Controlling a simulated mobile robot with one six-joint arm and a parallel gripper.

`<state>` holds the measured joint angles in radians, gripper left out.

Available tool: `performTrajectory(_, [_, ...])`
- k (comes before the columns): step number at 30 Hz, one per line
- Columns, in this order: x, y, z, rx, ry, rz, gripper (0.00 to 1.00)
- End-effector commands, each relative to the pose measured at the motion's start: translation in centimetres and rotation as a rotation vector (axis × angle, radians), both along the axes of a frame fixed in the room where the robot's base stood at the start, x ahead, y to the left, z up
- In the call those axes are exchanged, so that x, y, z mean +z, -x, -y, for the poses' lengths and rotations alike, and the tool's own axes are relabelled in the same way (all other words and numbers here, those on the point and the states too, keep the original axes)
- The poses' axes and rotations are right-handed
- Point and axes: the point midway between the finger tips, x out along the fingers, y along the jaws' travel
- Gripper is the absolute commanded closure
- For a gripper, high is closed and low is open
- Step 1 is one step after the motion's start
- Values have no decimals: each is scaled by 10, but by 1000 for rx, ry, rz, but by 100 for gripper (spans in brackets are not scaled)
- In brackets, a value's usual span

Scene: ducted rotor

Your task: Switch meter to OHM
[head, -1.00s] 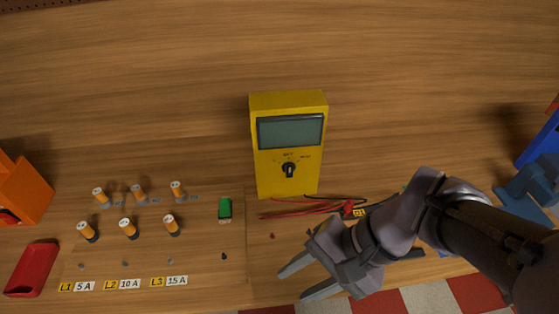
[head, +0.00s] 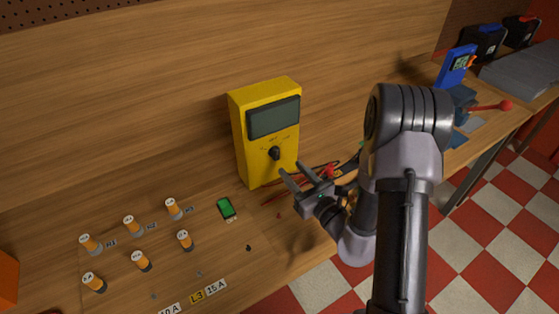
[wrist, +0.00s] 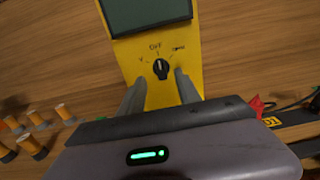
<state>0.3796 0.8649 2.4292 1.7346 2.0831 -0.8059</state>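The yellow meter (head: 266,131) stands upright on the wooden bench, with a grey blank screen. Its black dial knob (head: 275,153) is on the lower front. In the wrist view the knob (wrist: 161,68) points up toward the OFF mark, with a V mark at left and an OHM-like mark at right. My gripper (head: 298,174) is open and empty, in front of the meter's lower face. In the wrist view its two fingers (wrist: 160,88) reach toward the meter, one either side below the knob, apart from it.
Red and black test leads (head: 318,178) lie on the bench right of the meter. Several orange-and-white cylindrical fuses (head: 141,261) stand on a panel at left, beside a green switch (head: 226,208). A blue device (head: 456,66) stands at the far right.

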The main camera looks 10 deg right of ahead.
Motion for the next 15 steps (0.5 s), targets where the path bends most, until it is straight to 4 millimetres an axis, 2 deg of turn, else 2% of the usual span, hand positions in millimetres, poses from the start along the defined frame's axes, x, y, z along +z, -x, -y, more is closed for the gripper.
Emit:
performTrajectory(3, [4,-31,-11,3,1,3,60])
performTrajectory(6, [3,-50,-17,2,-1,2,60])
performTrajectory(10, [2,-65,-21,0,0,0,60])
performTrajectory(15, [2,-70,-23,0,-1,0,60])
